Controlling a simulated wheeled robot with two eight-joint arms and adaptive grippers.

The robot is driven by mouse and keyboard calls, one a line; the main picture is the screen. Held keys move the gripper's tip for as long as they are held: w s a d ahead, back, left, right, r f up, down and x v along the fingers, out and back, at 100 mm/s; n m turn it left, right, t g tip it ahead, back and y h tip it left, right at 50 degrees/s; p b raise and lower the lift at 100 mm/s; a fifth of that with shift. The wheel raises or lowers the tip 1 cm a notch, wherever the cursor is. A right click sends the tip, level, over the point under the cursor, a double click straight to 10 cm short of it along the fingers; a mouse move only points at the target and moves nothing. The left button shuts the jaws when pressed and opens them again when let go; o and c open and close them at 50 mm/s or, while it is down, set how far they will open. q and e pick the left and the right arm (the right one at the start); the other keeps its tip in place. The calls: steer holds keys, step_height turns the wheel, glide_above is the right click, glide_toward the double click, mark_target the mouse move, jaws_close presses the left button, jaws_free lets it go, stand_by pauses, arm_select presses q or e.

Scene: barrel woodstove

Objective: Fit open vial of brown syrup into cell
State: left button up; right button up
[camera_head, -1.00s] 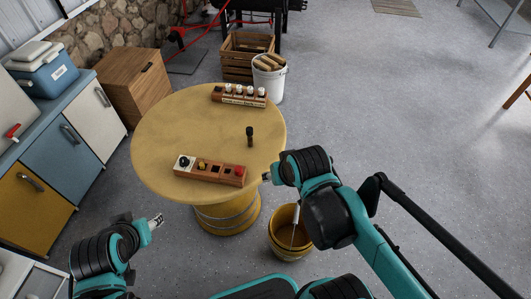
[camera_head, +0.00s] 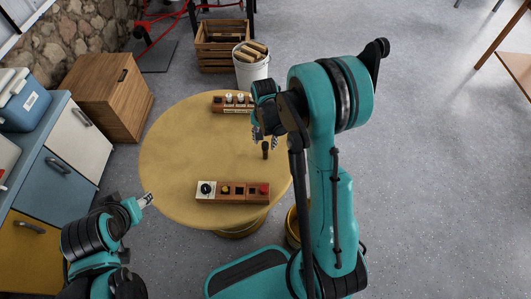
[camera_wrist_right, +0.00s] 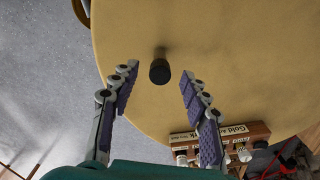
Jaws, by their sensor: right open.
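A slim dark vial (camera_head: 265,149) stands upright and alone on the right part of the round table; I cannot tell its contents. In the right wrist view the vial (camera_wrist_right: 159,71) shows end-on, between and beyond the fingertips. My right gripper (camera_head: 264,140) is open and empty, close over the vial; its fingers (camera_wrist_right: 158,73) spread on both sides of it. The wooden block with square cells (camera_head: 233,200) lies at the table's near side. A black piece sits at its white left end, then a yellow piece, dark cells and a red piece. My left gripper (camera_head: 146,200) hangs left of the table.
A labelled wooden rack (camera_head: 218,107) with several white-topped vials stands at the table's far side, and also shows in the right wrist view (camera_wrist_right: 247,131).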

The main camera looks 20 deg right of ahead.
mark_target(265, 149)
step_height(265, 149, down, 2)
steer(key=shift+w+b, duration=0.15)
steer(key=shift+b, duration=0.15)
step_height(265, 149, down, 4)
steer(key=shift+f+b, duration=0.2)
steer(key=shift+b, duration=0.8)
steer(key=shift+r, duration=0.1)
steer(key=c, duration=0.3)
jaws_close()
